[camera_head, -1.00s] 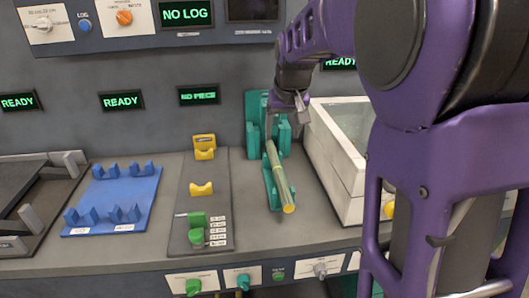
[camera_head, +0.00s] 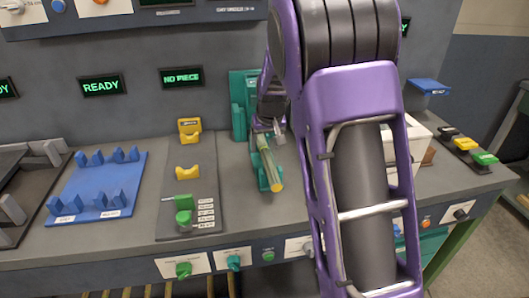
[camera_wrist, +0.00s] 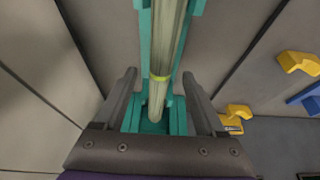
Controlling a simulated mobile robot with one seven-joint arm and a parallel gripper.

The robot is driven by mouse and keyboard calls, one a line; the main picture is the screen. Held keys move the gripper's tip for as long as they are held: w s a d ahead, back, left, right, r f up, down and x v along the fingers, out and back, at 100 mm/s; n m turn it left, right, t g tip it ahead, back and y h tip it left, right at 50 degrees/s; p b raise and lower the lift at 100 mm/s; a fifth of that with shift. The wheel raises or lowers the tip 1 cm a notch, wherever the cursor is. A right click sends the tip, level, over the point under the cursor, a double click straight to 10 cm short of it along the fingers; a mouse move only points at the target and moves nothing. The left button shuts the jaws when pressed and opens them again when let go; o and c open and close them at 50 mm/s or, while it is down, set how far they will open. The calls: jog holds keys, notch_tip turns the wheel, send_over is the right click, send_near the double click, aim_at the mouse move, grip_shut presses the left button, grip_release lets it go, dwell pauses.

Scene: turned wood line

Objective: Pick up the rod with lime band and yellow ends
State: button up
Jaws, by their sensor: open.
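The rod (camera_head: 270,166) is pale olive with a yellow end facing me. It lies tilted in a teal cradle (camera_head: 277,186), and a teal upright stands behind it. In the wrist view the rod (camera_wrist: 169,40) runs down the middle of the picture and shows a lime-yellow band. My gripper (camera_wrist: 159,76) is open, with one finger on each side of the rod near the band. The fingers look apart from the rod. In the head view my gripper (camera_head: 270,127) is at the rod's far end, partly hidden by my arm.
A blue rack (camera_head: 100,185) with several notched supports is at the left. A grey panel with yellow rests (camera_head: 187,172) and green knobs (camera_head: 184,217) lies between. A white box (camera_head: 402,140) is partly hidden behind my arm. Dark displays (camera_head: 102,86) hang on the back wall.

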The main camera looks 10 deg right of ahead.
jog(key=shift+x, duration=0.9)
jog(key=shift+r, duration=0.1)
grip_shut()
